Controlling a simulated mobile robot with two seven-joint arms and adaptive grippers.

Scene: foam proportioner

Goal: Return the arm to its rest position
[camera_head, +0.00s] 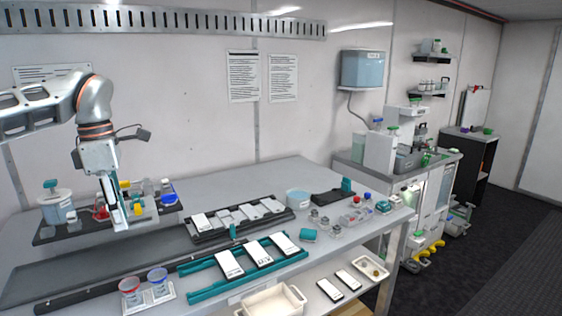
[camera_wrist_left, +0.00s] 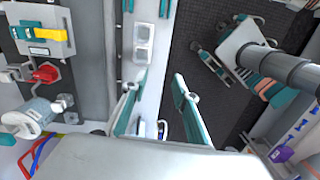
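My left arm (camera_head: 97,100) comes in from the left of the head view, bent downward at the wrist. My left gripper (camera_head: 120,218) points down in front of the dark tray on the left of the bench. In the left wrist view its two teal-lined fingers (camera_wrist_left: 160,85) stand apart with nothing between them. The gripper is open and empty. From the head view I cannot tell whether it touches anything.
The dark tray (camera_head: 160,212) holds several small coloured items close to the gripper. A white canister (camera_head: 57,208) stands at its left. Two cups (camera_head: 131,290) stand at the front. Teal rails (camera_head: 207,295) with white blocks lie mid-bench. The back of the bench (camera_head: 290,174) is clear.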

